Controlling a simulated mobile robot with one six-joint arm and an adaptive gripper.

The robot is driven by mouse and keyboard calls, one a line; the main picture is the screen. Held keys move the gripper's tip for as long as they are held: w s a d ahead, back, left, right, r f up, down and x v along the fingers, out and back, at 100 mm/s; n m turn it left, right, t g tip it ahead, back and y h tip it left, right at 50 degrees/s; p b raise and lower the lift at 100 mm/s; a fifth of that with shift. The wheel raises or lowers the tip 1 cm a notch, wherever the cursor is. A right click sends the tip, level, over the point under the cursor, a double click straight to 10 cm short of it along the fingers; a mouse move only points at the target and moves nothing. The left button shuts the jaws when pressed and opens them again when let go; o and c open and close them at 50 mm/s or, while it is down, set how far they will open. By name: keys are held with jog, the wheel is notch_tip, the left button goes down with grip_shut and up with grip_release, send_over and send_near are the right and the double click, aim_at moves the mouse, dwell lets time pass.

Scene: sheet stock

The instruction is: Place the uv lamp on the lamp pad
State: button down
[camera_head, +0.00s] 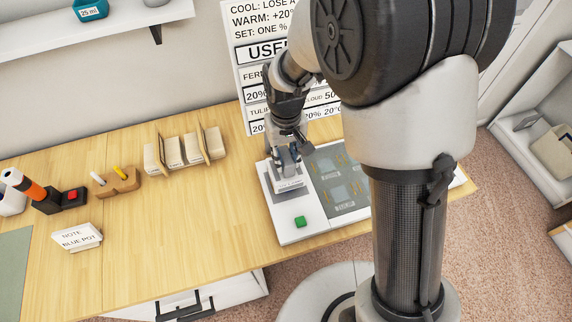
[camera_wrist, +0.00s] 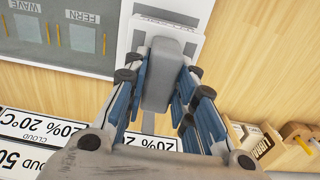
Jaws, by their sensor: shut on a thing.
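My gripper (camera_head: 288,153) is over the left part of a white panel on the wooden bench. It is shut on a grey block, which I take to be the uv lamp (camera_wrist: 166,78); the lamp sits between the blue-sided fingers in the wrist view. Under the lamp lies a pale outlined square, apparently the lamp pad (camera_wrist: 150,22). In the head view the lamp's lower end (camera_head: 287,184) is at or just above the pad; I cannot tell if it touches. The fingers hide part of the lamp and the pad.
The white panel (camera_head: 291,232) bears a green button (camera_head: 300,221) and a dark area with labelled plates (camera_head: 345,193). To its left stand a card rack (camera_head: 184,150), a wooden holder (camera_head: 116,182) and a note (camera_head: 78,237). A sign (camera_head: 245,75) stands behind. The bench's front middle is clear.

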aim_at(291, 178)
jog(key=shift+f+b, duration=0.5)
jog(key=shift+f, duration=1.3)
jog(key=shift+f, duration=0.15)
jog(key=c, duration=1.3)
grip_release()
